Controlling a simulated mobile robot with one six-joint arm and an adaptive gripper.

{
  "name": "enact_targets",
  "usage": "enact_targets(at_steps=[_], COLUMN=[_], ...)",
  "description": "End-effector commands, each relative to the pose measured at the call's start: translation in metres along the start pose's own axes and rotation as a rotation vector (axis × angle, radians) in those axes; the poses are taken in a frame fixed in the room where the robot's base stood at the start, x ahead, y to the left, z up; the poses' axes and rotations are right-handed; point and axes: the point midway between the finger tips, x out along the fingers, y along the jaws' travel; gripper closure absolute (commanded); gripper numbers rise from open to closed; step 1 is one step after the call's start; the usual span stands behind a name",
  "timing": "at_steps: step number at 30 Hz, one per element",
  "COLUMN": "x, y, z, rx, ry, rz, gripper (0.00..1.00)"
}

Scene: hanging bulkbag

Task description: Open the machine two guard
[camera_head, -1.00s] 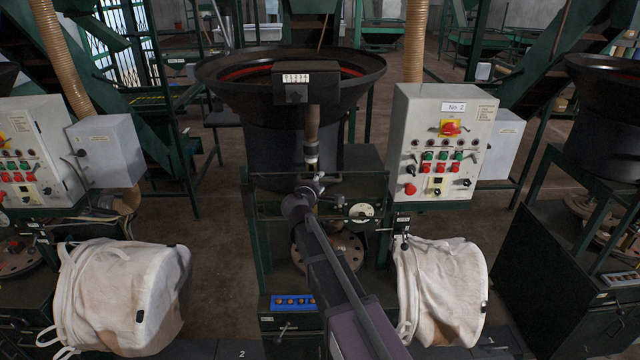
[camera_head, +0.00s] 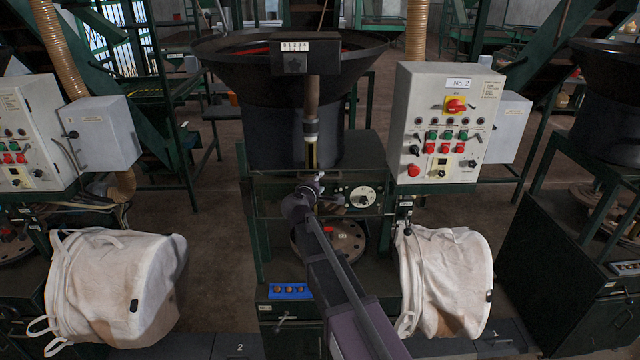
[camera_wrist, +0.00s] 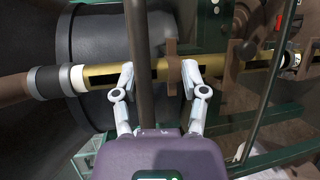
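Machine two stands in the middle of the head view, beside the control box marked No. 2 (camera_head: 450,125). Its guard seems to be the clear panel (camera_head: 275,208) with a dark frame in front of the filling spout, though its edges are hard to make out. My gripper (camera_head: 312,183) is at the upper part of this frame, below the spout (camera_head: 311,125). In the wrist view my gripper (camera_wrist: 158,75) has its two fingers apart, with a dark bar (camera_wrist: 142,50) running between them. I cannot tell whether the fingers touch the bar.
A brass-coloured tube (camera_wrist: 100,76) lies behind the fingers in the wrist view. White bulk bags hang at the left (camera_head: 115,285) and right (camera_head: 445,280) of the machine. A dark hopper (camera_head: 240,65) is above.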

Motion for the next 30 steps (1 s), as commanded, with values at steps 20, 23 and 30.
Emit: enact_targets(at_steps=[20,23,30], x=[0.011,0.013,0.016], y=[-0.061,-0.07,-0.089], z=[-0.005,-0.005,-0.007], rx=[0.001,0.001,0.001], ry=[0.0,0.0,0.0], rz=[-0.001,-0.001,-0.001], gripper=[0.46,0.46,0.46])
